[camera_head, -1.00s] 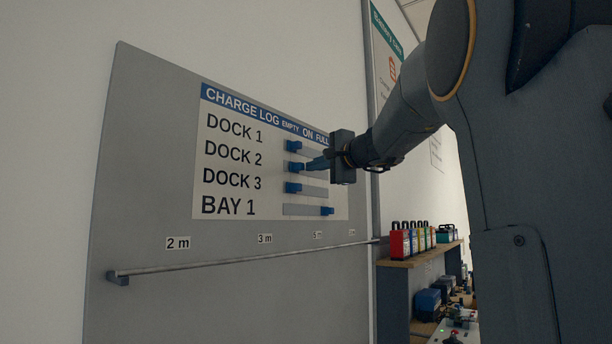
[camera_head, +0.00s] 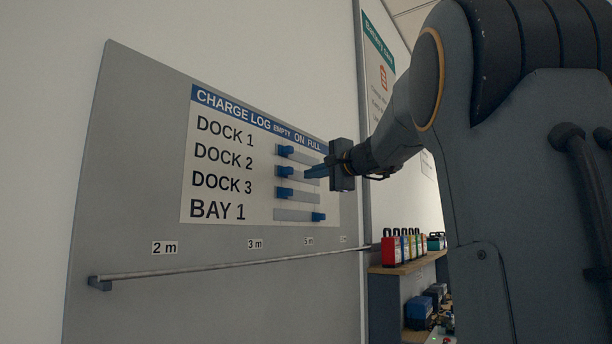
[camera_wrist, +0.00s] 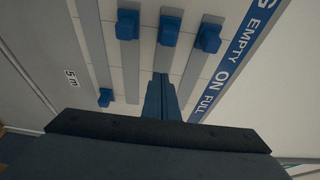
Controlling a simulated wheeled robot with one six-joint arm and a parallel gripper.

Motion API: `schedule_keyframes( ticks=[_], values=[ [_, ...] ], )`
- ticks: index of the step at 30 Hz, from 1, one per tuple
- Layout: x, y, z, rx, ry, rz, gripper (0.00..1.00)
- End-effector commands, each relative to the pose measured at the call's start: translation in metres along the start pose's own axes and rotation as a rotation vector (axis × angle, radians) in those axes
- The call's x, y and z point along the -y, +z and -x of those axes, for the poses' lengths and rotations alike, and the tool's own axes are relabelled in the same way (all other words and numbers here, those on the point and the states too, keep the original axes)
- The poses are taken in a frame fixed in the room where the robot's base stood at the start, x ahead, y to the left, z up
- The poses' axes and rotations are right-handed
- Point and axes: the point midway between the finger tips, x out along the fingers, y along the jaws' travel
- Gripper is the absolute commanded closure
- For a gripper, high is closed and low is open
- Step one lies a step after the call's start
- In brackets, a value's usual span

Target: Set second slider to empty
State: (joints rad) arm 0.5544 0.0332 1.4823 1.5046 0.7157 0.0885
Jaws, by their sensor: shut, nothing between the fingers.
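The charge log board (camera_head: 225,208) has four slider rows under EMPTY, ON and FULL. The second slider, DOCK 2, has a blue knob (camera_head: 284,171) at the left, EMPTY end of its track; it also shows in the wrist view (camera_wrist: 168,31). My gripper (camera_head: 309,173) is shut and empty, to the right of this knob along the DOCK 2 row. In the wrist view my fingertips (camera_wrist: 162,78) lie over the same track, with a gap to the knob. I cannot tell whether they touch the track.
The DOCK 1 knob (camera_head: 286,151) and DOCK 3 knob (camera_head: 284,193) are also at the left end. The BAY 1 knob (camera_head: 318,217) is at the right. A rail (camera_head: 220,263) runs below. A shelf (camera_head: 405,266) with batteries stands at the right.

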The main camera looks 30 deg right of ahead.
Motion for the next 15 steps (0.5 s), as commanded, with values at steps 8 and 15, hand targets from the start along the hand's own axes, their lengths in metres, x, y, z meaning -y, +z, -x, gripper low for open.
schedule_keyframes(
  ticks=[8, 15],
  values=[
    [0.001, -0.001, 0.052, -0.007, -0.004, 0.003, 1.0],
    [0.001, 0.0, 0.084, -0.004, -0.003, 0.002, 1.0]
  ],
)
